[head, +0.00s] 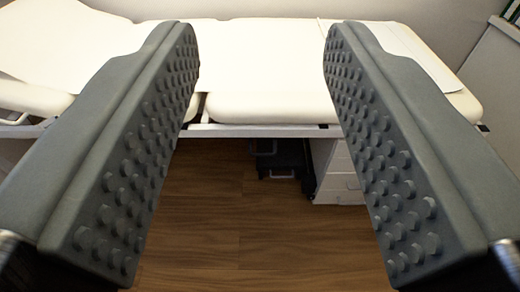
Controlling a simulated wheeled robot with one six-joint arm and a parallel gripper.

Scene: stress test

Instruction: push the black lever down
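My gripper (262,62) is open and empty, with its two grey studded fingers wide apart on the left and right of the view. Between and beyond the fingers stands a cream padded examination table (265,108). I cannot make out a black lever in this view. The fingers hide parts of the table, so a lever behind them cannot be ruled out.
A white drawer cabinet (340,180) stands under the table on the right. A dark object (280,157) with light handles sits beside it. The wooden floor (230,215) in front is clear. A wall closes the back, with a shelf unit (497,65) at the right edge.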

